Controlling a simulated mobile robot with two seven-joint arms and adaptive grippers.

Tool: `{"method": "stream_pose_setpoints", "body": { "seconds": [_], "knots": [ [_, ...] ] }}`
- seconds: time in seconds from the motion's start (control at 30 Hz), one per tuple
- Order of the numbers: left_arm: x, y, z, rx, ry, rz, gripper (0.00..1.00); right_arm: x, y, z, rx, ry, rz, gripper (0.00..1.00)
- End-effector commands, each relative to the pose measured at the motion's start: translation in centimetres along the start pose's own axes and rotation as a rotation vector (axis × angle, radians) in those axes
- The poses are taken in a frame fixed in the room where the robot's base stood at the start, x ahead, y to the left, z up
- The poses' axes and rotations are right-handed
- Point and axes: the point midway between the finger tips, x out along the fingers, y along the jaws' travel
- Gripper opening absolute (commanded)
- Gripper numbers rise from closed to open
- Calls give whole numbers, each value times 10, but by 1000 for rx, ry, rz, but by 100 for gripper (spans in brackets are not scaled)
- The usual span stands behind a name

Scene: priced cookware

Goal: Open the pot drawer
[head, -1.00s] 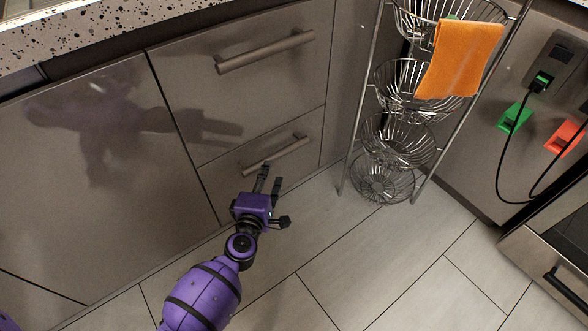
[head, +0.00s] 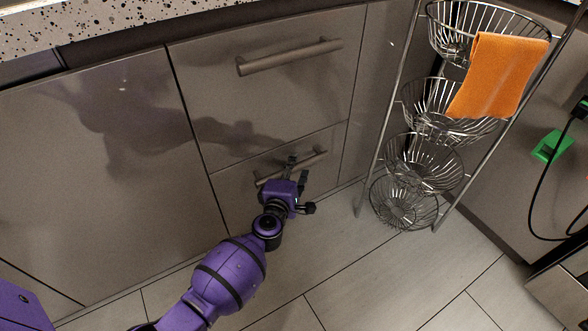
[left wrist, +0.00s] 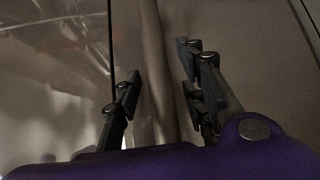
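The cabinet has a wide upper drawer (head: 265,105) and a lower drawer (head: 235,190), both closed and flush with the front. The frames do not mark which one is the pot drawer. The upper drawer has a long bar handle (head: 290,57) with nothing at it. My left gripper (head: 297,169) is at the lower drawer's bar handle (head: 316,158), partly covering it. In the left wrist view, the handle bar (left wrist: 154,60) runs between the spread fingers of my left gripper (left wrist: 158,85), with gaps beside it. My right gripper is out of view.
A wire basket rack (head: 420,160) with an orange towel (head: 497,75) stands right of the drawers. A plain cabinet panel (head: 90,180) is to the left, under a speckled countertop (head: 90,22). The tiled floor (head: 370,275) in front is clear.

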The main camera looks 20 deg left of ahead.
Motion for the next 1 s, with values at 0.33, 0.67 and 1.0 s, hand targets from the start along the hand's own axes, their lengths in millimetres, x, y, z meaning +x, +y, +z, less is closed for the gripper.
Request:
{"method": "stream_pose_setpoints", "body": {
  "seconds": [0.33, 0.67, 1.0],
  "knots": [
    [0, 0, 0, 1, 0, 0, 6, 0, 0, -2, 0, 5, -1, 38],
    [-1, 0, 0, 0, 0, 0, 0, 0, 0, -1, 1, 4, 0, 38],
    [-12, -2, -3, -3, 0, -3, 0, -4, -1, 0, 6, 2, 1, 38]
  ]
}}
